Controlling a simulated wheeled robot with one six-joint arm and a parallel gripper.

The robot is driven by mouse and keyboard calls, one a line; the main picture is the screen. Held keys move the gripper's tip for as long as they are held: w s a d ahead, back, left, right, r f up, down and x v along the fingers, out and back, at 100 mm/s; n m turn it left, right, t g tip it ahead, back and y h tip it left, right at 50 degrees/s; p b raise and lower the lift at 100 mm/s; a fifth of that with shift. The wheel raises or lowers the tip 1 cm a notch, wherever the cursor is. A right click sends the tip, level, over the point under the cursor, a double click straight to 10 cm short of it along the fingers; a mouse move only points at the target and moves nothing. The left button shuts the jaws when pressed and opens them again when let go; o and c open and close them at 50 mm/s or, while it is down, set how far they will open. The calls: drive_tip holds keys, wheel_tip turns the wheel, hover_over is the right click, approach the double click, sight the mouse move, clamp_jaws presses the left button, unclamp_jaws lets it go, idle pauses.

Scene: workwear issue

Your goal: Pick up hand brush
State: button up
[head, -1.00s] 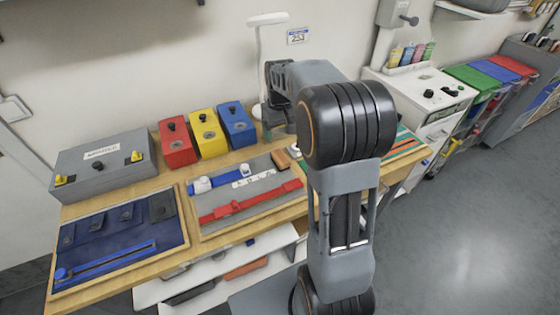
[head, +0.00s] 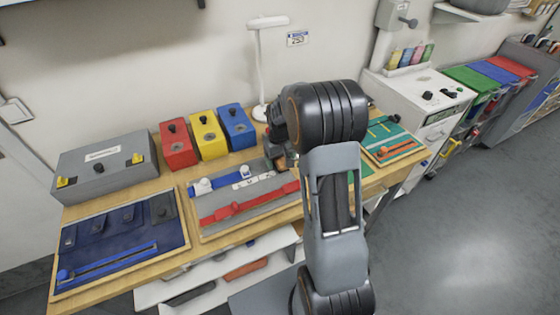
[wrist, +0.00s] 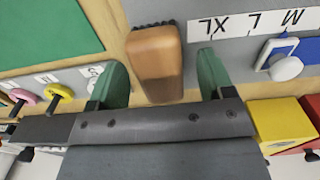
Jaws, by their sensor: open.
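The hand brush, a brown wooden block (wrist: 155,60) with dark bristles along one end, lies on the grey board in the wrist view. My gripper (wrist: 161,80) is open, with one green finger on each side of the brush. Gaps show between the brush and both fingers, so it is not clamped. In the head view my gripper (head: 277,154) is low over the right end of the grey board (head: 215,228), and my arm largely hides the brush there.
A size strip (wrist: 250,24) and a blue-and-white item (wrist: 287,62) lie beside the brush. Red (head: 177,150), yellow (head: 208,138) and blue (head: 237,130) boxes stand behind the board. A white lamp (head: 260,70) rises at the back.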

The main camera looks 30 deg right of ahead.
drive_tip(key=shift+f, duration=0.2)
drive_tip(key=shift+c, duration=0.4)
drive_tip(key=c, duration=0.9)
drive_tip(key=shift+r, duration=0.15)
drive_tip(key=shift+c, duration=0.3)
drive_tip(key=shift+r, duration=0.65)
drive_tip(key=s+a+r+b, duration=0.2)
drive_tip(key=s+a+r, duration=0.8)
drive_tip(key=r, duration=0.1)
drive_tip(key=shift+r, duration=0.2)
